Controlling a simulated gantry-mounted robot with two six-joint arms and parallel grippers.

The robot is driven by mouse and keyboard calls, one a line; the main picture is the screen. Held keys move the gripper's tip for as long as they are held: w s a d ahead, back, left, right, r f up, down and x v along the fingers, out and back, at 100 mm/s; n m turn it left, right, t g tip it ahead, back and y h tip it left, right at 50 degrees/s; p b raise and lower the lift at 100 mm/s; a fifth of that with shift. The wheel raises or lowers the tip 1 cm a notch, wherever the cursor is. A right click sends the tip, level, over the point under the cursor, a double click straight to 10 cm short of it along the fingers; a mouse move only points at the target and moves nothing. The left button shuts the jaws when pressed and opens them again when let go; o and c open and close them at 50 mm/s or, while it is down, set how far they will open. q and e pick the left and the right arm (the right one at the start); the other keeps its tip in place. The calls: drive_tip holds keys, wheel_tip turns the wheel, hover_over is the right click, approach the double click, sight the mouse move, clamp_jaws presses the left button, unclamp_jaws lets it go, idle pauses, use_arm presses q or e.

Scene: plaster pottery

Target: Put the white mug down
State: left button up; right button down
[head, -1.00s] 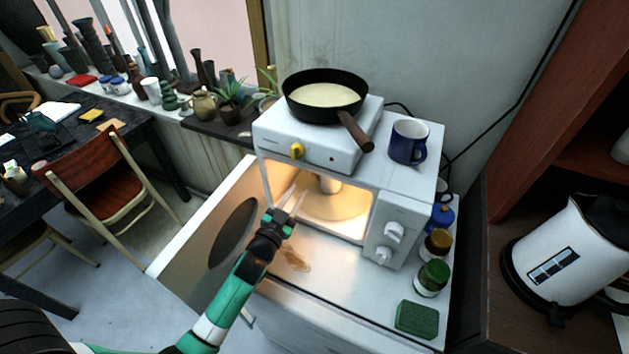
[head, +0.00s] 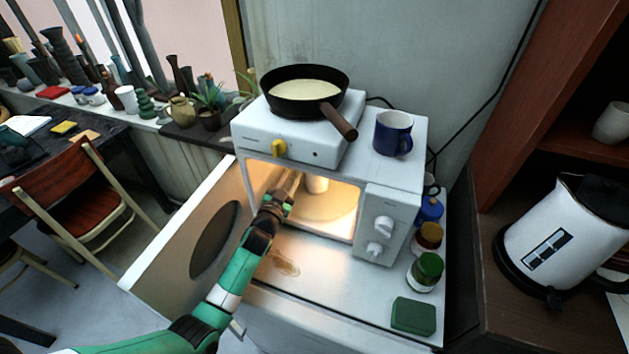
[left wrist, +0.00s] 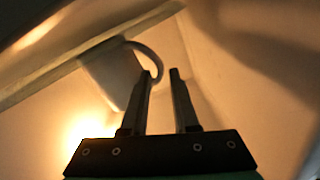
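My left gripper (head: 295,182) reaches through the open microwave front. My right gripper is not in view.
The microwave door (head: 192,232) is open to the left. A hot plate with a pan (head: 305,90) and a blue mug (head: 393,134) are on top. Jars (head: 425,272) and a green sponge (head: 413,315) line the counter's right side. The counter front is mostly clear.

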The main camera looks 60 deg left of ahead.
use_arm(q)
drive_tip(key=shift+x, duration=0.85)
clamp_jaws()
drive_tip(key=shift+s, duration=0.1)
drive_tip(key=shift+r, duration=0.1)
idle(0.5)
